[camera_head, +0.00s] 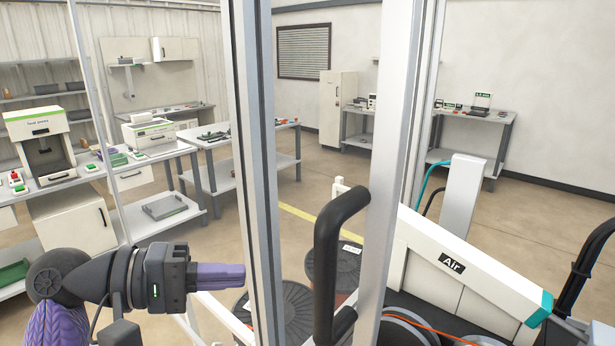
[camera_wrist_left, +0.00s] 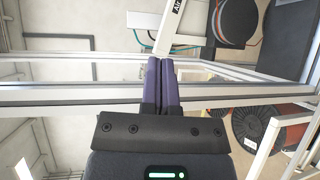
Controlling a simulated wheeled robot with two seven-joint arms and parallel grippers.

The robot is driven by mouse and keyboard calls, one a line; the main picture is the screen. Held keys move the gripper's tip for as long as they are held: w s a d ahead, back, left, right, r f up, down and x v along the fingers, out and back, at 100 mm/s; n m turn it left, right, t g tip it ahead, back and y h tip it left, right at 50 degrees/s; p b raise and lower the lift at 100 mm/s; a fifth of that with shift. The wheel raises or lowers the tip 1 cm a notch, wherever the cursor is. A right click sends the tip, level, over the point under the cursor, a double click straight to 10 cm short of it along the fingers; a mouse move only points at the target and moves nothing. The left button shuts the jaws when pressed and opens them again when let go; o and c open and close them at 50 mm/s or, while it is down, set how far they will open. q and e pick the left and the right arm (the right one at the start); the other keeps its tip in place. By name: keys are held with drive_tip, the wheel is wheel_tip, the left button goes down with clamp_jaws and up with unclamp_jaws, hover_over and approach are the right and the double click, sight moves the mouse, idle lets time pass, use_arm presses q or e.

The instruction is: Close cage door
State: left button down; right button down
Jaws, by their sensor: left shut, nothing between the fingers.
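The cage door shows in the head view as an upright aluminium frame bar (camera_head: 393,150) with a black bow-shaped handle (camera_head: 328,255) on it. Another aluminium upright (camera_head: 252,150) stands to its left. My left gripper (camera_head: 243,275) comes in from the left with its purple fingers shut and empty. In the head view its tips end right beside the left upright, left of the handle; I cannot tell if they touch. In the left wrist view the shut fingers (camera_wrist_left: 161,62) reach across aluminium bars (camera_wrist_left: 60,97). My right gripper is not in view.
A white machine marked "Air" (camera_head: 455,262) and dark reels (camera_head: 285,308) lie beyond the bars. An orange wire runs at the lower right. Workbenches (camera_head: 240,137) stand along the back and left. Open floor (camera_head: 520,215) lies between.

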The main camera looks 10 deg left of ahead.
sight(311, 203)
use_arm(q)
drive_tip(key=s+a+r+m+g+h, duration=0.1)
drive_tip(key=s+a+r+g+h, duration=0.2)
drive_tip(key=r, duration=0.7)
drive_tip(key=shift+t+h, duration=0.7)
drive_tip(key=p+x, duration=0.1)
drive_tip(key=x, duration=0.2)
drive_tip(key=p+x, duration=0.1)
drive_tip(key=x, duration=0.2)
drive_tip(key=p+x, duration=0.1)
drive_tip(key=x, duration=0.3)
drive_tip(key=shift+s+d, duration=0.1)
drive_tip(key=shift+s, duration=0.2)
drive_tip(key=d, duration=0.1)
drive_tip(key=s+d, duration=0.1)
drive_tip(key=d+p, duration=0.1)
drive_tip(key=shift+s+d+r, duration=0.2)
drive_tip(key=shift+s+r, duration=0.05)
drive_tip(key=shift+s, duration=0.15)
drive_tip(key=shift+d, duration=0.15)
